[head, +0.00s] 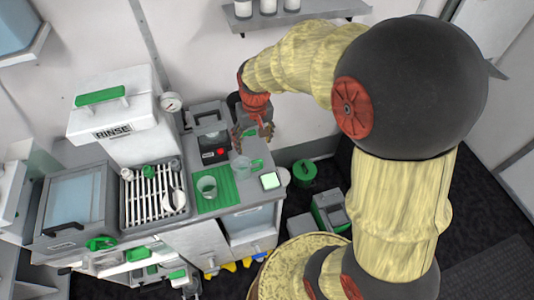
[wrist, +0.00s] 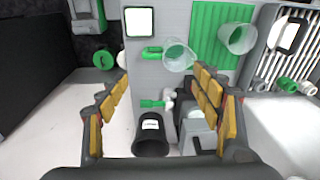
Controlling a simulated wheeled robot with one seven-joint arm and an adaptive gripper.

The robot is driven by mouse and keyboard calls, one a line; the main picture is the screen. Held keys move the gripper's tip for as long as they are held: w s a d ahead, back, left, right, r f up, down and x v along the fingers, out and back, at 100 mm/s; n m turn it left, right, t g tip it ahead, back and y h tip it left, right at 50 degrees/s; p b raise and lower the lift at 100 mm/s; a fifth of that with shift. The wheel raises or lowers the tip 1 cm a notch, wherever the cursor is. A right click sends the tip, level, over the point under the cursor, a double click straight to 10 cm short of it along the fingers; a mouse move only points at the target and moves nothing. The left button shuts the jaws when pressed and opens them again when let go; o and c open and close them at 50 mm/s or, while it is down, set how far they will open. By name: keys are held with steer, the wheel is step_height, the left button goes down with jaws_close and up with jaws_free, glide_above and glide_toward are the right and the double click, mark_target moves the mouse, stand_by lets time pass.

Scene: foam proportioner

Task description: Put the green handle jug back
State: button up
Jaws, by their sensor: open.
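The clear jug with the green handle (head: 241,167) stands on the grey counter beside the green ribbed mat (head: 229,193), its handle toward the right. In the wrist view the jug (wrist: 178,56) is beyond my fingertips, its handle toward the left. A second clear cup (head: 207,187) stands on the mat; it also shows in the wrist view (wrist: 237,38). My gripper (head: 253,132) is over the back of the counter, behind the jug and apart from it. In the wrist view my gripper (wrist: 160,88) is open with nothing held between its fingers.
A dark labelled container (wrist: 151,138) and a small green-handled part (wrist: 153,103) are below my fingers. A dark machine with a red button (head: 214,152) stands left of my gripper. A scale-like square (head: 270,180) sits at the counter's right. A slatted rack (head: 153,195) is further left.

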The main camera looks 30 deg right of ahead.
steer(key=s+a+r+t, duration=0.2)
steer(key=s+r, duration=0.6)
steer(key=s, duration=0.1)
steer(key=s+a+r+n+t, duration=0.1)
steer(key=s+r+t, duration=0.1)
steer(key=s+r, duration=0.7)
steer(key=shift+a+n, duration=0.3)
steer(key=shift+a, duration=0.1)
